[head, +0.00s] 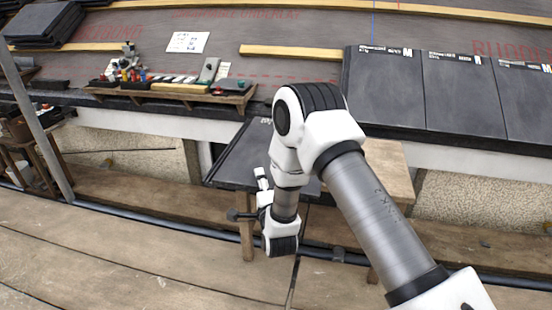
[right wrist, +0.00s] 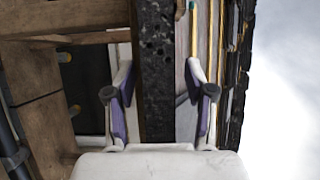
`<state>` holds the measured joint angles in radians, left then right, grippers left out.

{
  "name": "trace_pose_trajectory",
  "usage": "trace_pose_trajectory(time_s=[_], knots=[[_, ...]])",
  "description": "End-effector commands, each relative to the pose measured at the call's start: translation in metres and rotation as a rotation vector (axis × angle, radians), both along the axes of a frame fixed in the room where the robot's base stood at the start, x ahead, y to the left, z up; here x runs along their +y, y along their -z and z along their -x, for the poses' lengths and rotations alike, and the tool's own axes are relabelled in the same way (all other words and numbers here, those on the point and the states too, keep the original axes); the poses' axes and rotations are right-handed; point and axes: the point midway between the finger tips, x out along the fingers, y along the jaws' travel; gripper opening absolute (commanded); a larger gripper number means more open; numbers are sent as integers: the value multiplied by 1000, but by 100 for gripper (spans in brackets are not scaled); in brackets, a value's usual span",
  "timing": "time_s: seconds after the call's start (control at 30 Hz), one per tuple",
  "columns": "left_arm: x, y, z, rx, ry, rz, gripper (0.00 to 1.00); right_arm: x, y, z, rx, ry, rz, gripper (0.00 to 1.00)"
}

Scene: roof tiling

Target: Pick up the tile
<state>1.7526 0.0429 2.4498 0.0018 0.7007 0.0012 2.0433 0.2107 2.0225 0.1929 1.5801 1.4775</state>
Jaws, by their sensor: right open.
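A dark slate tile (head: 238,160) lies on a wooden bench below the roof edge, partly hidden behind my right arm. My right gripper (head: 251,196) is at the near edge of this tile. In the right wrist view my right gripper (right wrist: 160,85) is open, one finger on each side of a dark, speckled slab edge (right wrist: 155,45). Gaps show between the slab and both fingers, so it is not gripped. My left gripper is not in view.
Laid slates (head: 465,95) cover the roof at right. A slate stack (head: 45,22) lies at upper left. A wooden tool tray (head: 170,95) sits along the roof edge. Wooden planks (head: 120,235) run across the front, and a grey pole (head: 35,120) stands at left.

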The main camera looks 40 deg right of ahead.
Motion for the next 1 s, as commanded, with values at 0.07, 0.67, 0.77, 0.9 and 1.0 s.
trace_pose_trajectory(time_s=[0.07, 0.67, 0.77, 0.9, 1.0], knots=[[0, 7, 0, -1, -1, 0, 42, -4, 2, -9, -1, 0, 0, 54], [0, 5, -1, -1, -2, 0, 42, -4, -2, -12, -2, -1, 4, 0], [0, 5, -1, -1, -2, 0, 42, -4, -1, -12, -1, -1, 4, 0], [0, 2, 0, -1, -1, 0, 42, -4, -5, -12, 0, -1, 3, 0], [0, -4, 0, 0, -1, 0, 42, -4, -12, -12, 0, -1, 3, 0]])
